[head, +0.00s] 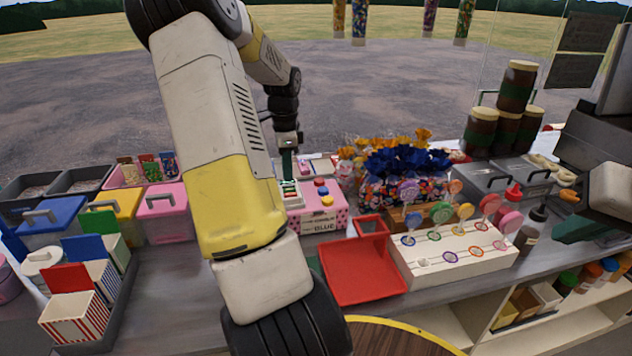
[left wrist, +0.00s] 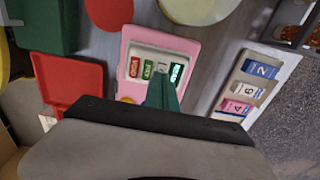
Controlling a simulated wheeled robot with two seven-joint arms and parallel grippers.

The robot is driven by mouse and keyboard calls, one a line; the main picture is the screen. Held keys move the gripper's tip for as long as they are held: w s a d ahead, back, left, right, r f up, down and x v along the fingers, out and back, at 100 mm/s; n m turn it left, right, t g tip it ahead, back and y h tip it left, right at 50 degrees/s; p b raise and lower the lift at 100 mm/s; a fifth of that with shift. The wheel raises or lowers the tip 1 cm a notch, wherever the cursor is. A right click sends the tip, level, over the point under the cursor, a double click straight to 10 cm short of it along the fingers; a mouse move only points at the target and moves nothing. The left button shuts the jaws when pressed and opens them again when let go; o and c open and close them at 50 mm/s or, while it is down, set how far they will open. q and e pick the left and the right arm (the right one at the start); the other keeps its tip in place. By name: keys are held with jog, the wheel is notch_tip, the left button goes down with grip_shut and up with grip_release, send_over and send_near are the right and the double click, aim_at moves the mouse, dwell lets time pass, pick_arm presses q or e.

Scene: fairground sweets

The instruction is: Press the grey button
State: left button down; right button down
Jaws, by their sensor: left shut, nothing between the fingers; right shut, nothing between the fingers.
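A pink box (head: 313,222) with buttons stands on the counter in the head view. Blue (head: 319,182), red (head: 323,191) and yellow (head: 327,201) buttons show on its top, beside a white panel with coloured strips (head: 290,196). In the left wrist view the pink box (left wrist: 133,36) carries this panel; I cannot make out a grey button, and part of the box is hidden by my gripper. My left gripper (head: 287,172) is shut, empty, pointing down over the panel; its green fingers (left wrist: 163,92) show in the wrist view. My right gripper (head: 578,230) is shut at the far right.
A red tray (head: 362,292) lies in front of the box. A white lollipop stand (head: 460,262) stands to its right, and a flowery box with blue flowers (head: 395,190) behind. A pink lidded tub (head: 163,228) stands left. Numbered blocks (left wrist: 248,88) lie right in the wrist view.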

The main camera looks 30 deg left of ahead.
aim_at(288, 184)
pick_arm(q)
jog(key=shift+f, duration=0.9)
notch_tip(288, 184, up, 8)
dwell(0.9)
dwell(0.3)
jog(key=s+d+r+n+t, duration=0.1)
jog(key=d+r, duration=0.2)
jog(key=d, duration=0.2)
jog(key=s+d+r+n, duration=0.1)
jog(key=d+r, duration=0.2)
jog(key=d, duration=0.2)
jog(key=s+d+r+n+t+h, duration=0.1)
jog(key=s+d+r+n+t, duration=0.1)
jog(key=s+d, duration=0.6)
jog(key=s+d+r+n+t+h, duration=0.1)
jog(key=s+d+n, duration=0.4)
jog(key=d, duration=0.5)
jog(key=s+r+t, duration=0.1)
jog(key=s+t, duration=0.1)
jog(key=shift+s+d, duration=0.15)
jog(key=shift+s, duration=0.2)
